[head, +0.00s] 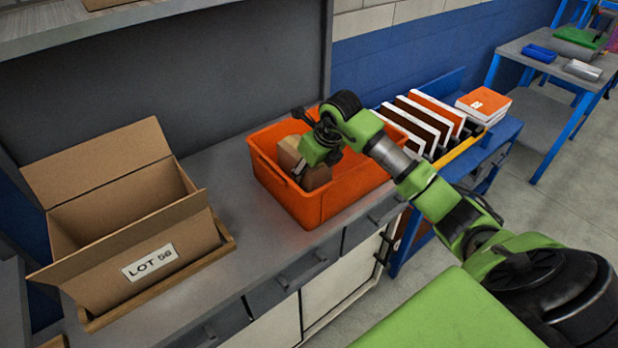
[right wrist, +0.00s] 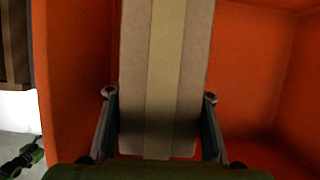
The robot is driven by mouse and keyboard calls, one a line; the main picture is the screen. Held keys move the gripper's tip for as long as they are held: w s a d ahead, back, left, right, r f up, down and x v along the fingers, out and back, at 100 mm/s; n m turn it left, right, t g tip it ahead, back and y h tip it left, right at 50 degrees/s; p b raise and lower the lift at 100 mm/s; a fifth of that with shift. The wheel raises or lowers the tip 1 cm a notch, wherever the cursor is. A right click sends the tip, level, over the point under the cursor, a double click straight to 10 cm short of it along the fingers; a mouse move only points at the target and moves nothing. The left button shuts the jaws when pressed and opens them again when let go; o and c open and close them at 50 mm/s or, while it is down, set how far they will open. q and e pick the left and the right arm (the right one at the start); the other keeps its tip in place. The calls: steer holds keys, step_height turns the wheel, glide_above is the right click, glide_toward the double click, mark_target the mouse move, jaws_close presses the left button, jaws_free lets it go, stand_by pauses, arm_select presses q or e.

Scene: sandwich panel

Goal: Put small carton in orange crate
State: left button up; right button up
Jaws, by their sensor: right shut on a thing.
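The orange crate (head: 318,207) stands on the grey counter in the middle of the head view. The small brown carton (head: 289,155) is inside the crate's opening, near its left side. My right gripper (head: 312,165) is shut on the carton. In the right wrist view the carton (right wrist: 165,75), with a paler tape strip, sits between the two fingers (right wrist: 160,125), and orange crate walls (right wrist: 255,70) surround it. I cannot tell whether the carton touches the crate floor. My left gripper is not in view.
A large open cardboard box (head: 110,225) marked LOT 56 stands left of the crate. A blue rack with several upright panels (head: 425,120) is to the right. A strip of bare counter (head: 240,225) lies between box and crate.

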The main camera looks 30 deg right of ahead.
step_height(320, 180, down, 4)
steer(key=shift+r+p, duration=0.25)
steer(key=shift+p, duration=0.15)
steer(key=o, duration=1)
steer(key=shift+f, duration=0.1)
steer(key=shift+c, duration=0.2)
steer(key=shift+o, duration=1.3)
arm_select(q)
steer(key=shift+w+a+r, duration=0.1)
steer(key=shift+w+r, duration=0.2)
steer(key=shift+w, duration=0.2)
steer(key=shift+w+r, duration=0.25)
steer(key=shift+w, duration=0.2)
arm_select(e)
steer(key=shift+r, duration=0.4)
steer(key=b+v, duration=0.2)
steer(key=v, duration=0.9)
steer(key=shift+s+r, duration=0.15)
steer(key=shift+r, duration=0.05)
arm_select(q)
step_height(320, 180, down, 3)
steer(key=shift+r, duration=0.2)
